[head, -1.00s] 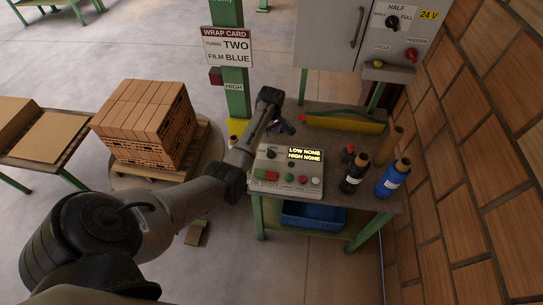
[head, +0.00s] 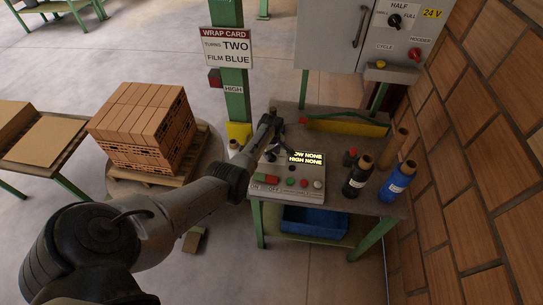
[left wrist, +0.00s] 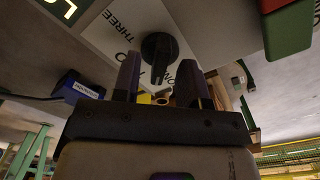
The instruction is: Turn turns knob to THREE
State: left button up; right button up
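The turns knob (left wrist: 160,48) is black and sits on a pale plate (left wrist: 115,40) in the left wrist view. The word THREE stands left of it; other lettering near it is partly covered. My left gripper (left wrist: 161,72) is open, with one finger on each side of the knob in the picture. I cannot tell whether the fingers touch it. In the head view my left gripper (head: 277,142) is over the back left of the control panel (head: 288,190), and the knob there is largely hidden. My right gripper is not in view.
The panel's display (head: 306,158) is lit. A wrap card (head: 227,47) reads turns TWO, film BLUE. A brick stack (head: 140,125) is at the left; a brick wall (head: 480,170) bounds the right.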

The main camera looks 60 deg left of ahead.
pick_arm(q)
jog(key=shift+f, duration=0.45)
jog(key=shift+c, duration=0.2)
grip_shut()
